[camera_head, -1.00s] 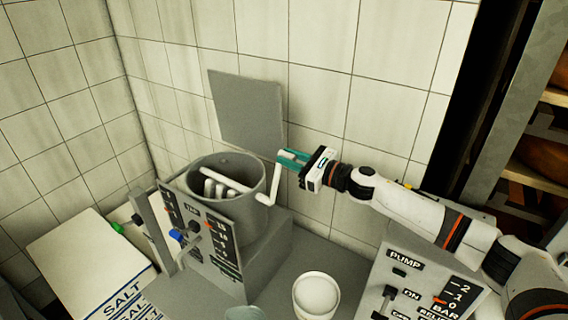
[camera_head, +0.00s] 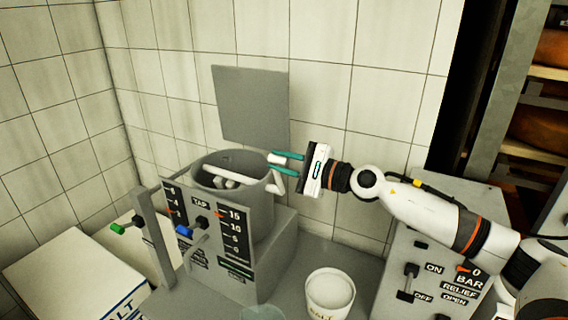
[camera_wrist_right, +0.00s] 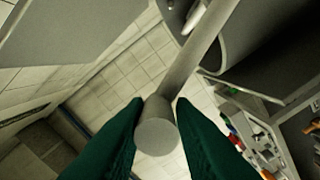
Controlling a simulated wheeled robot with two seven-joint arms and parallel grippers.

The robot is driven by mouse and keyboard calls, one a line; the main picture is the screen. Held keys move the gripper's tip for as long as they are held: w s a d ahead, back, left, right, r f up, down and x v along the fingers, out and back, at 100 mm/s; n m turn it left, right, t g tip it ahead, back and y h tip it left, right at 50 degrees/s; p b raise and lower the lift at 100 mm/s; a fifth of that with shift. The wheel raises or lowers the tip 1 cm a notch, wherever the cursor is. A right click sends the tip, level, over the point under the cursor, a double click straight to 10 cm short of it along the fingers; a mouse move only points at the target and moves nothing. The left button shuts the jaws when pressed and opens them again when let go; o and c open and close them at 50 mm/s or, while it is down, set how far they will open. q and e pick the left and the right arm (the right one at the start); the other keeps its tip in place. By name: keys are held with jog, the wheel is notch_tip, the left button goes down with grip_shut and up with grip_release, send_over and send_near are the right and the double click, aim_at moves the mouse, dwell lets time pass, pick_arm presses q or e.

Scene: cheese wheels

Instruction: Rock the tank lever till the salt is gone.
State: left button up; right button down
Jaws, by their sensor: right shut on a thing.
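The grey tank (camera_head: 262,212) stands open-topped behind a panel with dials. White paddle bars (camera_head: 225,181) show inside it. I cannot make out any salt in it. The light lever (camera_head: 279,184) is at the tank's right rim. My right gripper (camera_head: 279,162) comes in from the right and is shut on the lever's handle. In the right wrist view the green fingers (camera_wrist_right: 156,140) sit on either side of the round handle end, and the lever's rod (camera_wrist_right: 200,50) runs up and right. My left gripper is out of view.
A panel (camera_head: 238,222) marked TAP has a blue-ended handle (camera_head: 184,231). A green-ended handle (camera_head: 117,228) is left of it. A white bucket (camera_head: 331,284) stands in front. A pump box (camera_head: 400,262) is at right. A white salt sack or box (camera_head: 50,265) lies at left.

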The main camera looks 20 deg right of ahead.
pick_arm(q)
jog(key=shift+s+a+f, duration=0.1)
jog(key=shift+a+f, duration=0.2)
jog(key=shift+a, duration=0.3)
pick_arm(e)
jog(key=shift+s+a+f+n, duration=0.1)
jog(key=shift+s+a+n, duration=0.1)
jog(key=shift+n, duration=0.1)
jog(key=c, duration=1.4)
grip_release()
jog(key=shift+o, duration=0.5)
jog(key=shift+f, duration=0.1)
pick_arm(q)
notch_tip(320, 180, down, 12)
jog(key=b, duration=1.2)
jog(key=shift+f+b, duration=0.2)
jog(key=shift+b, duration=0.2)
pick_arm(e)
jog(key=v, duration=1.2)
